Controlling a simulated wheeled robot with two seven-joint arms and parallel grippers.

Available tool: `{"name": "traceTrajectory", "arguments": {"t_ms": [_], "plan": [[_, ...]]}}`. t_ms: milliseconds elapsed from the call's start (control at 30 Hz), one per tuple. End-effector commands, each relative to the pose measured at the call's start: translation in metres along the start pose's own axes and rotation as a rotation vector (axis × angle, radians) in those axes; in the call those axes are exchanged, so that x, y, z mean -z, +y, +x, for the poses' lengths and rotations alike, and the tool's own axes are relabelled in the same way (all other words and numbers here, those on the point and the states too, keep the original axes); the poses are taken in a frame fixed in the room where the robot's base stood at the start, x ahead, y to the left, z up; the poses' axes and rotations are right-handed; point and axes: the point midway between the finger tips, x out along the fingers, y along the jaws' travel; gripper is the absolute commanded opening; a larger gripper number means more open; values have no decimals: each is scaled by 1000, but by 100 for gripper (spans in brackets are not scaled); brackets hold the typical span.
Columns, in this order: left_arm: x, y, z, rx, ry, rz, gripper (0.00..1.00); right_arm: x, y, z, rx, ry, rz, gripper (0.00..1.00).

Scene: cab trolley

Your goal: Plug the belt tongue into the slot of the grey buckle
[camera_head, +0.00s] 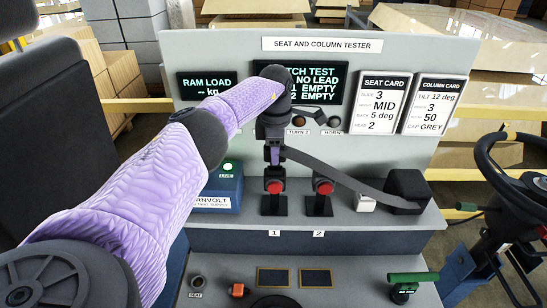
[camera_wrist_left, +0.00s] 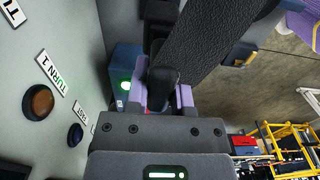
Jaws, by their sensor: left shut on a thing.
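My left gripper (camera_head: 275,160) points down, shut on the belt tongue, directly above buckle 1. Its fingers also show in the wrist view (camera_wrist_left: 168,98), around the dark tongue end (camera_wrist_left: 162,82). The tongue is mostly hidden by the fingers, and I cannot tell whether its tip touches the buckle. The dark belt (camera_head: 345,178) runs from the gripper down right to a black box (camera_head: 407,188). Buckle 1 (camera_head: 274,187) and buckle 2 (camera_head: 323,187) stand upright on the shelf, both dark with red buttons. I cannot tell their shades apart surely. My right gripper is not in view.
The tester's back panel (camera_head: 350,48) stands close behind the gripper, with TURN and HORN buttons. A blue box (camera_head: 222,187) with a green lamp is left of buckle 1. A small white block (camera_head: 365,202) sits right of buckle 2. A steering wheel (camera_head: 515,165) is far right.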

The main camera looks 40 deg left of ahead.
Motion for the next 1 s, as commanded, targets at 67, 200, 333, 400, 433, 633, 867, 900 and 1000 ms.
{"name": "traceTrajectory", "arguments": {"t_ms": [67, 200, 333, 400, 433, 633, 867, 900, 1000], "plan": [[0, 0, -5, 0, 0, 0, 0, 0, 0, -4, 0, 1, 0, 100], [0, 0, -10, 0, 0, 0, 0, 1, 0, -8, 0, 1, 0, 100], [0, 0, -16, 0, 0, 0, 0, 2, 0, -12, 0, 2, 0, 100], [0, 0, -18, 0, 0, 0, 0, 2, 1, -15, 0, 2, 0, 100], [0, 0, -20, 0, 0, 0, 0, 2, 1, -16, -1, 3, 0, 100], [0, 0, -28, 0, 0, 0, 0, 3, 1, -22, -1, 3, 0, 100], [0, 0, -37, 0, -1, 0, 0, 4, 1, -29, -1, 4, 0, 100], [0, 0, -38, 0, -1, 0, 0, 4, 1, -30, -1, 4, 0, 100], [0, 0, -39, 0, 0, 0, 0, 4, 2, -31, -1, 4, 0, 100]]}}
